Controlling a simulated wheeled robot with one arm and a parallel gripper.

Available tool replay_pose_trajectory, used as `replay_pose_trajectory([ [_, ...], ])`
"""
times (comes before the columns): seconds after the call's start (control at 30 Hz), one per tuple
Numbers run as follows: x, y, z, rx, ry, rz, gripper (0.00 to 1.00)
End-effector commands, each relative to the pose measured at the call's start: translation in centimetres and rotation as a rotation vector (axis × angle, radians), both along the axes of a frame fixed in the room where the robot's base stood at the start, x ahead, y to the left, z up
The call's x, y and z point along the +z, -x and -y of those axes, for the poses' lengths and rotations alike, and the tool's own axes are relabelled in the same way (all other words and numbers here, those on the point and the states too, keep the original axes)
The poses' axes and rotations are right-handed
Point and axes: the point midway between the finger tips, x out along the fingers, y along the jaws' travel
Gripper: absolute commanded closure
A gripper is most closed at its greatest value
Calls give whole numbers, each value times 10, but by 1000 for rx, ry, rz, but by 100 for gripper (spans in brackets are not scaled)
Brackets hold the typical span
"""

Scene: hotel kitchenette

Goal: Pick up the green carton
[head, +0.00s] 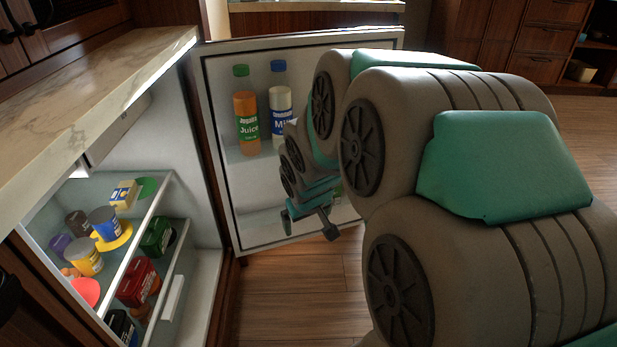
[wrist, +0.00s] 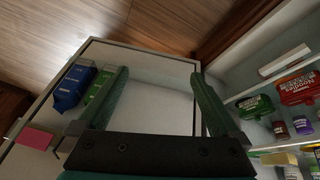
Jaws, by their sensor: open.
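A green carton (wrist: 97,90) stands beside a blue carton (wrist: 73,88) at the left in the wrist view, on the open fridge door. The left finger partly covers the green carton. In the head view my arm hides most of that part of the door. My gripper (head: 311,222) hangs in front of the lower part of the door in the head view. In the wrist view its two fingers (wrist: 160,88) are wide apart with nothing between them. I cannot tell whether the left finger touches the green carton.
The fridge door (head: 222,165) stands open, with a juice bottle (head: 246,125) and a milk bottle (head: 281,112) on its upper shelf. Inside the fridge at left are a dark green container (head: 158,237), a red container (head: 137,282) and several jars. A marble counter (head: 85,100) overhangs the fridge.

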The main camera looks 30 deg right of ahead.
Motion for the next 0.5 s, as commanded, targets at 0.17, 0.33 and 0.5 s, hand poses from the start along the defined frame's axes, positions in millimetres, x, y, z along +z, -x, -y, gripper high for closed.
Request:
replay_pose_trajectory([
  [0.17,-54,-73,80,-18,37,240,0],
  [0.33,-87,-119,145,-17,44,482,0],
  [0.5,-101,-138,188,-12,39,677,0],
])
